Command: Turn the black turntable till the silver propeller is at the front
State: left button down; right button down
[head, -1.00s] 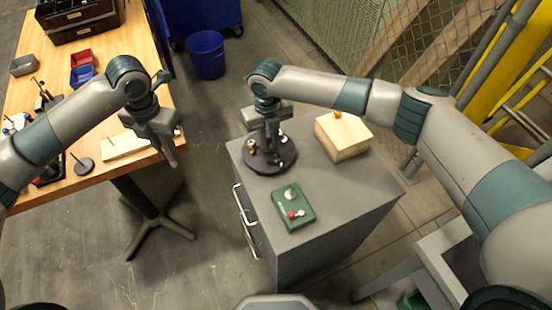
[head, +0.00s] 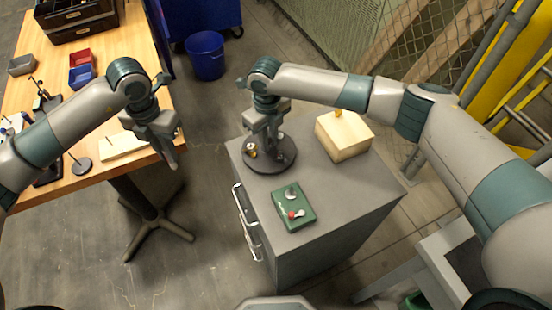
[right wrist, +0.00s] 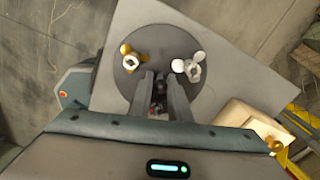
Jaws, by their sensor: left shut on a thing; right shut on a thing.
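The black turntable (head: 284,160) sits on a grey cabinet. In the right wrist view, the turntable (right wrist: 158,45) carries a gold propeller (right wrist: 131,60) at left and a silver propeller (right wrist: 190,67) at right. The gold propeller (head: 252,152) is at the turntable's left side in the head view; the silver one is largely hidden behind my gripper, towards the far side. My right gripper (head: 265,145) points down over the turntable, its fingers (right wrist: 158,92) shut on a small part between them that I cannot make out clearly. My left gripper (head: 173,160) is shut beside the wooden table; its held thing cannot be made out.
A green box (head: 293,207) with a red-tipped lever stands in front of the turntable on the grey cabinet (head: 345,205). A wooden block (head: 343,140) with a yellow knob stands right of it. The wooden table (head: 120,60) at left holds bins and stands.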

pick_arm(q)
jog(key=shift+f, duration=0.15)
pick_arm(e)
jog(key=shift+n, duration=0.3)
pick_arm(q)
jog(key=shift+f+b, duration=0.2)
jog(key=shift+b, duration=0.2)
pick_arm(e)
jog(key=shift+n, duration=0.5)
pick_arm(q)
jog(key=shift+f, duration=0.25)
pick_arm(e)
jog(key=shift+n, duration=0.9)
jog(key=c, duration=1.7)
grip_release()
pick_arm(q)
jog(key=shift+r, duration=0.1)
